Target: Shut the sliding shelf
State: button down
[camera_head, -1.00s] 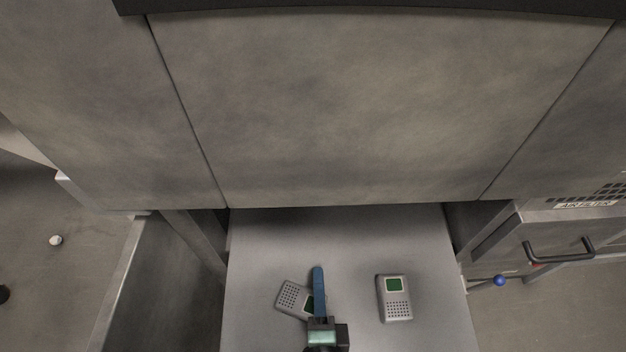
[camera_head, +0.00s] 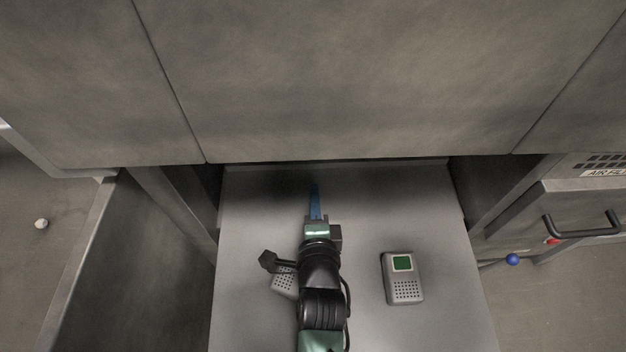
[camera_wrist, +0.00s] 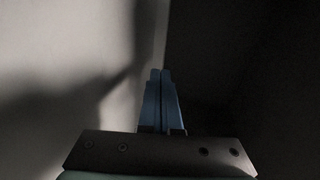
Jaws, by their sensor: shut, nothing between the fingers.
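The sliding shelf (camera_head: 400,205) is a flat grey panel that sticks out from under the large metal cabinet (camera_head: 350,80) in the head view. My gripper (camera_head: 314,186) is over the shelf, left of its middle, with its blue fingers together and empty, pointing towards the cabinet. The wrist view shows the closed blue fingers (camera_wrist: 160,75) in front of a light surface at left and a dark area at right. I cannot tell whether the fingertips touch anything.
A grey device with a green screen (camera_head: 402,278) lies on the shelf right of my arm. A second grey device (camera_head: 284,282) is partly hidden by my arm. A drawer handle (camera_head: 582,232) and a blue ball (camera_head: 512,259) are at right. A white ball (camera_head: 41,224) is at far left.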

aim_at(312, 165)
jog(key=b+x, duration=0.3)
jog(key=x, duration=0.3)
jog(key=shift+w+f, duration=0.1)
jog(key=shift+w, duration=0.15)
